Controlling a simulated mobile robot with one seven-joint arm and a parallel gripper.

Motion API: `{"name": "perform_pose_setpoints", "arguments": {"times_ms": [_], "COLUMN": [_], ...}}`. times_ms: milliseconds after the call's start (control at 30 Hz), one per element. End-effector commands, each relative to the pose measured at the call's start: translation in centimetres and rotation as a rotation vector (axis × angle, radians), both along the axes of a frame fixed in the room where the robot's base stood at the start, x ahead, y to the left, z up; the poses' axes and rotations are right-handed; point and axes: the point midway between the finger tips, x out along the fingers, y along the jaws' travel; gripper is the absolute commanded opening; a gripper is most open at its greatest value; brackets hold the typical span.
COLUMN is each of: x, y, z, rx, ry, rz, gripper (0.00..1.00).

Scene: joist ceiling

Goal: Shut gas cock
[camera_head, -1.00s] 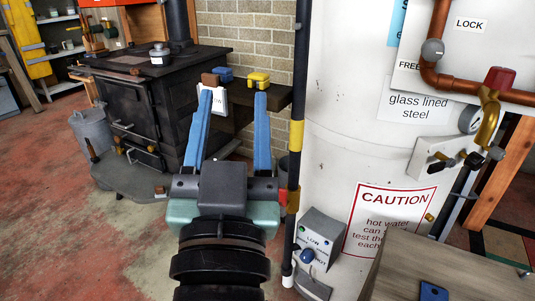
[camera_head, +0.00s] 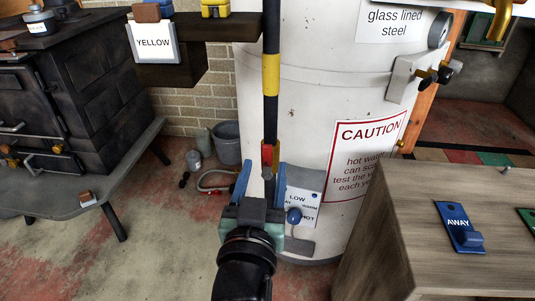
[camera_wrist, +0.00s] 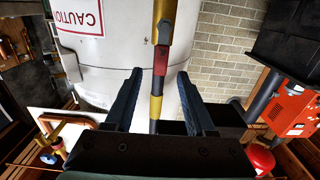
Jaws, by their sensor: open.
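A black upright pipe with yellow bands (camera_head: 271,75) runs down in front of the white tank. A fitting with a red part (camera_head: 267,154) and a yellow part sits low on it and looks like the gas cock. The red part lies roughly in line with the pipe; it also shows in the wrist view (camera_wrist: 160,61). My gripper (camera_head: 262,172) is open, with its blue fingers on either side of the pipe in the picture. In the wrist view my gripper (camera_wrist: 160,76) has the red and yellow fitting between its fingers. I cannot tell whether they touch it.
The white tank (camera_head: 300,110) stands close behind the pipe, with a grey control box (camera_head: 303,198) low on it. A wooden cabinet (camera_head: 425,235) is at the right. A shelf with a "YELLOW" card (camera_head: 154,43) is upper left. A black stove (camera_head: 75,90) is left. A bucket (camera_head: 228,142) stands behind.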

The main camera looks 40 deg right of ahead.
Motion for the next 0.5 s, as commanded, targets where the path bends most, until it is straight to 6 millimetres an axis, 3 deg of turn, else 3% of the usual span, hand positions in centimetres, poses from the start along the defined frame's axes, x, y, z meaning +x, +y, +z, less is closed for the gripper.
{"name": "perform_pose_setpoints", "arguments": {"times_ms": [200,500], "x": [2.3,3.7], "y": [-2.8,-4.3], "z": [-0.1,0.0], "rx": [-0.001,-0.001], "ry": [-0.002,-0.001], "rz": [-0.002,0.0], "gripper": [0.55,0.55]}}
